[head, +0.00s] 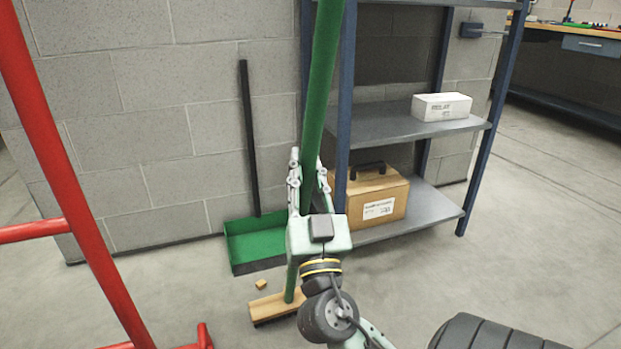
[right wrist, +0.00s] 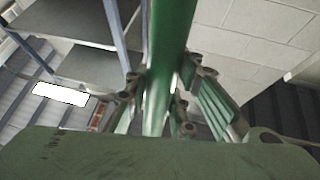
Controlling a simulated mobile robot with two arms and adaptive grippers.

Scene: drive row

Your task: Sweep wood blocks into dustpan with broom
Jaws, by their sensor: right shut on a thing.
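My right gripper (head: 308,180) is shut on the green handle of the broom (head: 323,75), which stands nearly upright. The grip on the handle also shows in the right wrist view (right wrist: 160,95). The broom's wooden head (head: 270,306) is low at the floor, partly hidden behind my arm. A small wood block (head: 261,284) lies on the floor between the broom head and the dustpan. The green dustpan (head: 262,228) with a black upright handle stands against the block wall, its dark front edge toward me. The inside of the pan that shows looks empty. My left gripper is not in view.
A red metal frame (head: 75,215) rises at the left. Open floor (head: 510,230) lies to the right.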

